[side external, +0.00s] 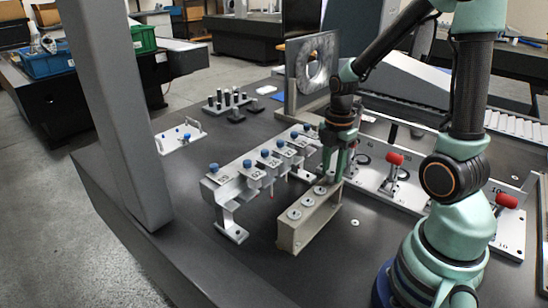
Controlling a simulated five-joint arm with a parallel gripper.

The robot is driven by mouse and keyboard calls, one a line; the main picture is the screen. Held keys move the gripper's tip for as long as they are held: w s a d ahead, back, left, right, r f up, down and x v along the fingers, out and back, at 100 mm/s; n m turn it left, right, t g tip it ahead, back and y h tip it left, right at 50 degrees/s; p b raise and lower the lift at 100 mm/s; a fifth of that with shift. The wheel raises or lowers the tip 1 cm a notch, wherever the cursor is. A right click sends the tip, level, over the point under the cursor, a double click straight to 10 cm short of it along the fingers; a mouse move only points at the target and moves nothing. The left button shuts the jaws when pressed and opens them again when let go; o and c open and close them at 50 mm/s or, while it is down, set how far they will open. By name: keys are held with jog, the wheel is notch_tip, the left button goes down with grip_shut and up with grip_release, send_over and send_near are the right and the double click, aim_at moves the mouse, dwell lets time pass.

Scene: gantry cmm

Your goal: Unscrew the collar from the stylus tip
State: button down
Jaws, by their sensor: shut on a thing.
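My gripper (335,176) points down at the far right end of a beige block (292,232). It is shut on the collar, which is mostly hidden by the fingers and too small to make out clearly. The stylus tip cannot be told apart under the fingers. Several round grey discs (294,214) sit in a row along the top of the beige block, on the near side of my gripper.
A silver rack (228,187) with blue knobs and numbered places stands left of the block. Red-handled clamps (394,159) on a metal plate are to the right. Dark table (185,200) is bare at the left front.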

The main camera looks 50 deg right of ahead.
aim_at(332, 173)
jog(key=n, duration=0.5)
jog(key=n, duration=0.5)
dwell(0.3)
jog(key=shift+c, duration=2.4)
grip_release()
jog(key=shift+r, duration=0.1)
notch_tip(332, 173, up, 12)
jog(key=shift+o, duration=0.2)
